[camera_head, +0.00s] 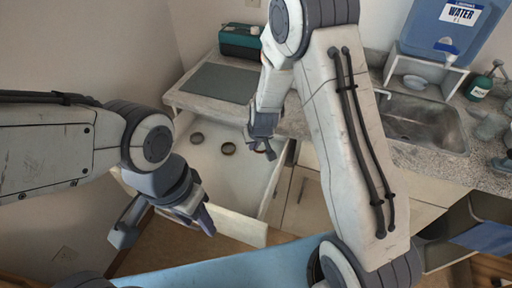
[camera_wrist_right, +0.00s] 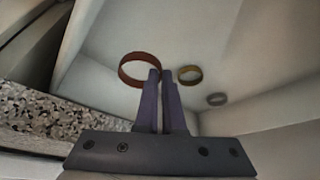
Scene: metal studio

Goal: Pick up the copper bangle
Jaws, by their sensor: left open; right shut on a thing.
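The copper bangle (camera_wrist_right: 128,79), a thin reddish ring, shows in the right wrist view just left of my right fingertips. My right gripper (camera_wrist_right: 160,75) is shut on the edge of this ring. In the head view my right gripper (camera_head: 264,150) is over the right side of the open drawer (camera_head: 235,225); I cannot make out the ring clearly there. My left gripper (camera_head: 168,225) is open and empty, in front of the drawer's left side.
A gold-coloured ring (camera_wrist_right: 190,83) and a greyish ring (camera_wrist_right: 217,103) lie apart in the drawer. The counter (camera_head: 205,107) holds a dark mat (camera_head: 218,83), a green box (camera_head: 240,42) and a sink (camera_head: 420,120). The drawer's right wall stands close to my right gripper.

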